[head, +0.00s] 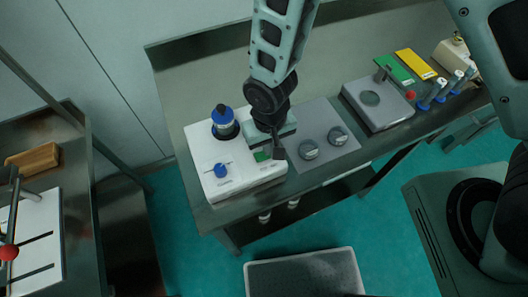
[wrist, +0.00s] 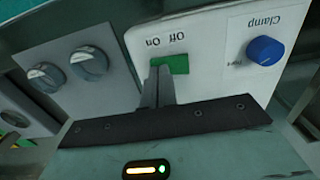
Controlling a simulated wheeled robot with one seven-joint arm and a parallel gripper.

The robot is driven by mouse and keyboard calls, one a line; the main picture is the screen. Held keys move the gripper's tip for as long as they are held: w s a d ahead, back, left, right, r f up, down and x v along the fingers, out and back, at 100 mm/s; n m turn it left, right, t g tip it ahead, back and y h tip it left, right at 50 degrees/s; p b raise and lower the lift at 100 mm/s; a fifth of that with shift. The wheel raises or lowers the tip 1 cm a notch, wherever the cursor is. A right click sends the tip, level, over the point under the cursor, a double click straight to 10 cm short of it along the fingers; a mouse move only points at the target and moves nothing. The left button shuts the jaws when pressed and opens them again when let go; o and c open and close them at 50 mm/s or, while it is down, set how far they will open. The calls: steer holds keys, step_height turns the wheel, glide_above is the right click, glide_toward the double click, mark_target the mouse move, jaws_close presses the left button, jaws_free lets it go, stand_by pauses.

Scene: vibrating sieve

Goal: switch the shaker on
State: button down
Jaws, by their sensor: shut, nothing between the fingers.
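The shaker (head: 205,178) is a white box on the bench, with a blue-and-black part (head: 224,120) standing on top. Its front panel (wrist: 208,85) fills the middle of the wrist view. A green switch (wrist: 175,64) sits there by the labels "Off" and "On", which appear upside down. The switch also shows in the head view (head: 262,156). A blue clamp knob (wrist: 264,50) is on the same panel. My gripper (wrist: 163,72) is shut and empty, its fingertips right at the switch's "On"-side end, hiding part of it. I cannot tell whether they touch.
A grey plate with two round metal pieces (head: 309,149) lies right of the shaker. A grey bin (head: 303,275) stands on the floor.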

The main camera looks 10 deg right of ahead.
step_height(320, 180, up, 7)
steer(key=p, duration=0.5)
stand_by(0.8)
steer(key=s+d+r+n+b, duration=0.4)
steer(key=s+d+r+b, duration=0.4)
steer(key=s+b, duration=0.3)
steer(key=shift+s+r+n+y+b, duration=0.15)
steer(key=shift+r+n+y+b, duration=0.15)
steer(key=shift+r+b, duration=0.6)
